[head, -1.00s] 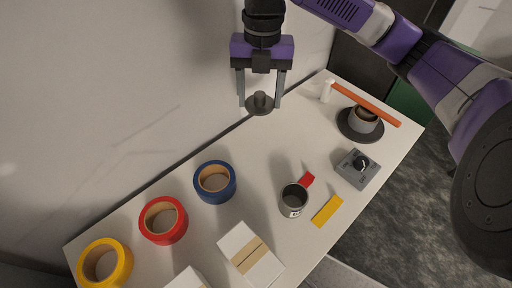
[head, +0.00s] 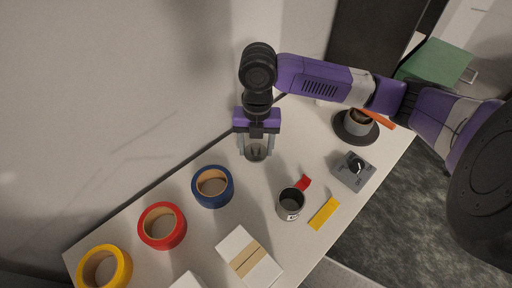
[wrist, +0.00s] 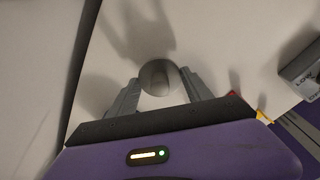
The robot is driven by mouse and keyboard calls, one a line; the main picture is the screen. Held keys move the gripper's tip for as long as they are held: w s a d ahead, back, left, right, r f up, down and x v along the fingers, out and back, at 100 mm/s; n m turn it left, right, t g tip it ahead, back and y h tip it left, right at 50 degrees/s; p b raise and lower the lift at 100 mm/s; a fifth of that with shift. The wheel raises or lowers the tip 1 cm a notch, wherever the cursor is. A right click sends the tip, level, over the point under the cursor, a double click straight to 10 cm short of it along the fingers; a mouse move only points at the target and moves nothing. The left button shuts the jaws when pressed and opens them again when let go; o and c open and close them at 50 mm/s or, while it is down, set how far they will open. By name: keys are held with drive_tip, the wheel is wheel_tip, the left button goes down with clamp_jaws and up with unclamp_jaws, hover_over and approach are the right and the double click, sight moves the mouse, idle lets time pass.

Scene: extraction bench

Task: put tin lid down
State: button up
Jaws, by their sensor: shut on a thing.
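My gripper (head: 256,148) is shut on the tin lid (head: 256,154), a small grey disc, and holds it over the back part of the bench. In the wrist view the lid (wrist: 158,76) shows as a round grey shape between the two fingertips. Bare white bench surrounds it there. I cannot tell whether the lid touches the bench. An open grey tin-like cup (head: 290,203) stands to the right and nearer the front, apart from the lid.
Blue (head: 226,194), red (head: 177,236) and yellow (head: 123,270) tape rolls line the left. A taped white box (head: 234,243) lies in front. A yellow strip (head: 323,213), a grey dial box (head: 347,178) and a dark round plate with a cup (head: 340,130) are to the right.

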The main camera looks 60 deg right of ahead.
sight(257, 144)
drive_tip(key=shift+f, duration=0.55)
drive_tip(key=shift+f, duration=0.15)
drive_tip(key=o, duration=1.3)
wheel_tip(257, 144, up, 12)
drive_tip(key=shift+d+r+b, duration=0.2)
drive_tip(key=shift+d+b, duration=0.15)
drive_tip(key=shift+b, duration=0.05)
